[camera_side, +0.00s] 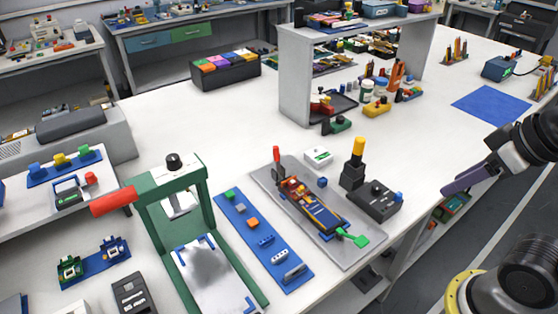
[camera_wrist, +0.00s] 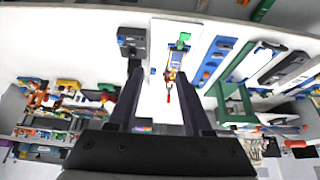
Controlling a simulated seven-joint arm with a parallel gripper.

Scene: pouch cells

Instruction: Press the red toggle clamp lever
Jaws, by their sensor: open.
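The red toggle clamp lever (camera_side: 277,155) stands about upright at the back left of a grey plate (camera_side: 345,258). A fixture with a blue and orange pouch-cell-like part (camera_side: 312,205) and a green tab (camera_side: 354,238) lies on this plate. In the wrist view the red lever (camera_wrist: 168,96) shows small between my fingers, well beyond them. My gripper (camera_wrist: 160,72) is open and empty. In the side view one dark finger of my gripper (camera_side: 466,180) shows at the right edge, off the table's front side and far from the lever.
A black box with a yellow-topped post (camera_side: 357,150) stands right of the plate. A blue strip with small parts (camera_side: 262,240) and a green press with a red handle (camera_side: 113,201) stand left. A grey shelf (camera_side: 296,75) is behind.

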